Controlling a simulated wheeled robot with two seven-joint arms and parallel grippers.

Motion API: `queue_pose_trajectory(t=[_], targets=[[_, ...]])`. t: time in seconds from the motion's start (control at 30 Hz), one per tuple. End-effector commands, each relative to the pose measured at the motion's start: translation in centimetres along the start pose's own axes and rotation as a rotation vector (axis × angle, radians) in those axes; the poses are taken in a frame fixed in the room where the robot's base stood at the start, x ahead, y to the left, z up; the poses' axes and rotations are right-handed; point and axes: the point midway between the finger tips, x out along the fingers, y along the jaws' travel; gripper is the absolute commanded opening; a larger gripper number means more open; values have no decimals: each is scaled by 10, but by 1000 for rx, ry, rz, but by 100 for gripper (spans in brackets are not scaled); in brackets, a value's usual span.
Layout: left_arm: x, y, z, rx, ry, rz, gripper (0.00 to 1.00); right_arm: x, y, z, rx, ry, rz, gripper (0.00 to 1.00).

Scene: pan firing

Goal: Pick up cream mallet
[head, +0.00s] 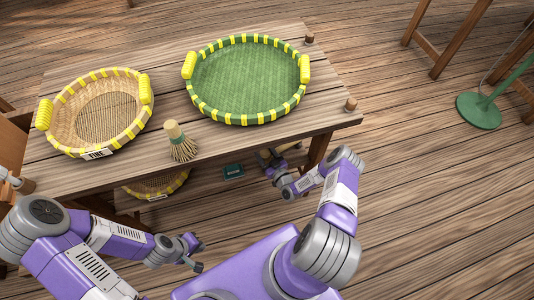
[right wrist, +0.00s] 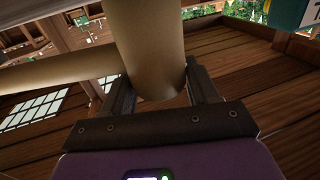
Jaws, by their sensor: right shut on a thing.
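The cream mallet (right wrist: 150,45) fills the middle of the right wrist view, a thick pale cylinder with a second pale round bar running off to the left. My right gripper (right wrist: 160,88) has one finger on each side of the thick cylinder and is shut on it. In the head view my right gripper (head: 268,157) is at the table's front edge, low down, and a small pale part of the mallet (head: 288,148) shows beside it; the rest is hidden. My left gripper (head: 194,253) is open and empty in front of the table.
The wooden table (head: 225,140) holds a tan basket (head: 103,103), a large green basket (head: 245,80) and an upright whisk brush (head: 180,142). Another basket (head: 160,184) and a small dark green box (head: 233,171) are lower, below the tabletop.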

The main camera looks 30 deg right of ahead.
Motion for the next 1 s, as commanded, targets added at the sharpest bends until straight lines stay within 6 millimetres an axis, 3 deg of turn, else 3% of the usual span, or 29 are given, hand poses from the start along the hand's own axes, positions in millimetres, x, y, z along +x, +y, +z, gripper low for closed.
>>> queue_pose_trajectory(t=[0.17,0.5,0.77,1.0], targets=[[-12,4,0,0,0,0,0,1,-3,-18,-1,5,0,8],[-40,15,2,0,0,0,0,1,-3,-78,-2,6,-2,8],[-48,18,2,0,0,0,0,-2,-64,-71,6,3,-5,8],[-58,22,3,0,0,0,0,-4,-131,-71,4,3,-6,8]])
